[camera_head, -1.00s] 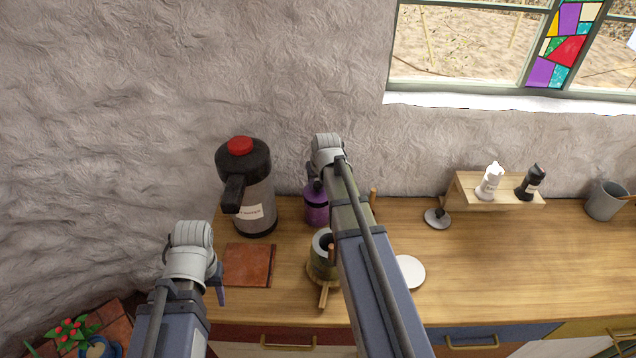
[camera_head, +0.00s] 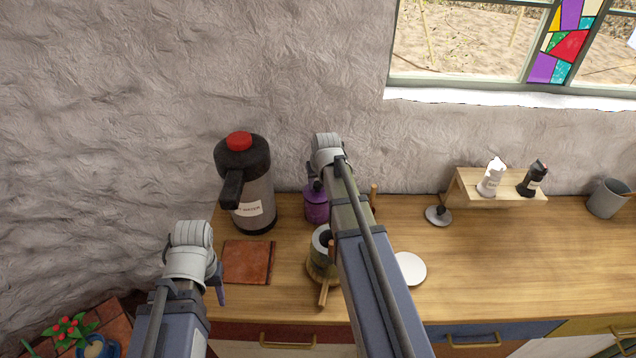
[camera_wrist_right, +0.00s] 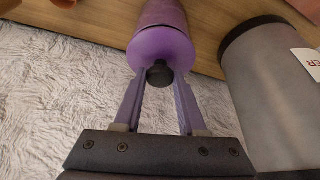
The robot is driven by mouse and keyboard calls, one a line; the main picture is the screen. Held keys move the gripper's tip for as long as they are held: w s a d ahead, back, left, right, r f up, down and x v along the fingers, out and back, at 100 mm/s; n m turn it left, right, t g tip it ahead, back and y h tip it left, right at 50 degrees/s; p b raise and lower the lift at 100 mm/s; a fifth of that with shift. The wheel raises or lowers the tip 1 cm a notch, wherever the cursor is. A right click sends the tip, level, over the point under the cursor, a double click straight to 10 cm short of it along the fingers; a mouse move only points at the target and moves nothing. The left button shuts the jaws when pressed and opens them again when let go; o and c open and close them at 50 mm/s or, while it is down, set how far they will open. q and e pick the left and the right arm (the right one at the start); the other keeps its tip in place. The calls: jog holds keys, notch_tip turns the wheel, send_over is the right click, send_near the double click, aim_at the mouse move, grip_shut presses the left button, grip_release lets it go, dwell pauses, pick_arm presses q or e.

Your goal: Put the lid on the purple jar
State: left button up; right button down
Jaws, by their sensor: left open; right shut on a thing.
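The purple jar (camera_head: 316,208) stands on the counter near the wall, partly behind my right arm. In the right wrist view the jar body (camera_wrist_right: 165,14) shows behind the round purple lid (camera_wrist_right: 160,48). The lid has a dark knob (camera_wrist_right: 159,74). My right gripper (camera_wrist_right: 158,82) is shut on this knob, one finger on each side. The lid is lined up with the jar's top; I cannot tell whether it is fully seated. My left gripper (camera_head: 221,285) is open and empty, low at the left by the counter's front edge.
A hot-water dispenser (camera_head: 258,190) stands close left of the jar. A brown tile (camera_head: 247,262) lies in front of it. A grey pot (camera_head: 320,238) on a wooden stand is before the jar. A white disc (camera_head: 411,269) lies right of my arm.

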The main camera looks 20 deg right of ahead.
jog(key=shift+f+b, duration=0.5)
dwell(0.8)
grip_release()
dwell(0.6)
jog(key=shift+r, duration=0.1)
notch_tip(320, 180, up, 7)
jog(key=p, duration=0.7)
dwell(0.3)
dwell(0.4)
